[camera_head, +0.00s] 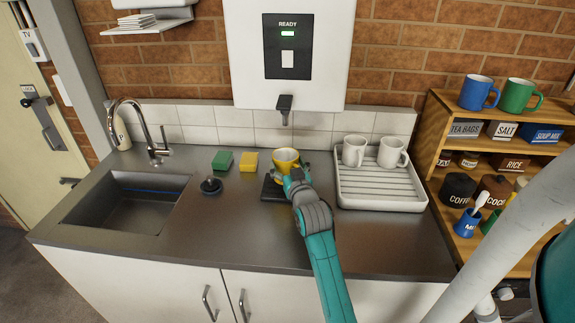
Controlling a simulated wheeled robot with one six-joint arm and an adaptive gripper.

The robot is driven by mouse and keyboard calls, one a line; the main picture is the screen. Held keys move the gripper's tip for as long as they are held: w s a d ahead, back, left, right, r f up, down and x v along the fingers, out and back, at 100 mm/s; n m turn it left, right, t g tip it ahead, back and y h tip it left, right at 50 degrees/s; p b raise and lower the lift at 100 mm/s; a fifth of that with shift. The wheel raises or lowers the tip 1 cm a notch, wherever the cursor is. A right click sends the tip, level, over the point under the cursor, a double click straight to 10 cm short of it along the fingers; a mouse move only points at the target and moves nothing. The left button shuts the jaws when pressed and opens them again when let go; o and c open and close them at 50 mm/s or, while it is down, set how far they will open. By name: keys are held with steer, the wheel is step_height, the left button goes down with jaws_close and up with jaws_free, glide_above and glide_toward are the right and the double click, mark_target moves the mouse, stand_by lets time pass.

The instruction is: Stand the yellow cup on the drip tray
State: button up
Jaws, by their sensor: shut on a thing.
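The yellow cup (286,157) is upright, its open mouth facing up. My gripper (293,174) is shut on it from the front right and hides its lower part. The dark, flat drip tray (269,191) lies on the steel counter, in front of the wall dispenser's tap. The cup shows over the tray's rear part, with my gripper covering the tray's right side. I cannot tell whether the cup's base touches the tray.
The dispenser's dark tap (284,104) hangs above and behind the cup. A white draining rack (383,205) with two white mugs stands close on the right. A yellow sponge (250,161), a green sponge (222,161) and a dark round plug (211,186) lie left, beside the sink (128,206).

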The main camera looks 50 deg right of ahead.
steer(key=shift+f, duration=0.55)
steer(key=shift+f, duration=0.2)
steer(key=o, duration=1.3)
steer(key=shift+f, duration=0.1)
steer(key=shift+s+f, duration=0.1)
steer(key=shift+r, duration=0.5)
steer(key=v, duration=0.8)
steer(key=r+v, duration=0.1)
steer(key=v, duration=0.3)
